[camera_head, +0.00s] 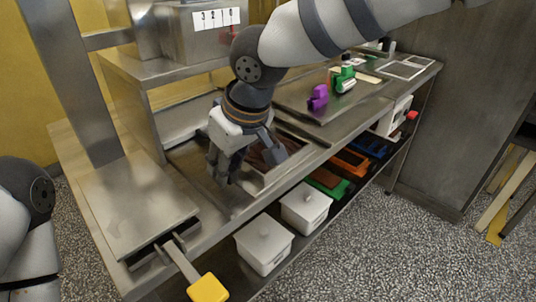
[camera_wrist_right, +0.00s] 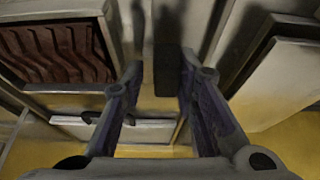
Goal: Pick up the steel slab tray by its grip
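A shallow steel tray holding ridged brown slabs sits in the bench recess; its brown contents (camera_head: 262,157) show partly behind my right gripper (camera_head: 243,168). I take this as the steel slab tray. In the right wrist view the framed tray (camera_wrist_right: 62,88) is at the upper left. My right gripper points down over the recess beside the tray. I cannot make out the tray's grip. My left arm shows only at the left edge; its gripper is out of view.
A flat steel plate (camera_head: 140,203) covers the bench's left end, with a yellow-ended handle (camera_head: 208,288) projecting from it. A steel housing (camera_head: 200,35) stands behind. Purple (camera_head: 318,97) and green (camera_head: 345,80) items lie farther right. White lidded bins (camera_head: 264,245) stand below.

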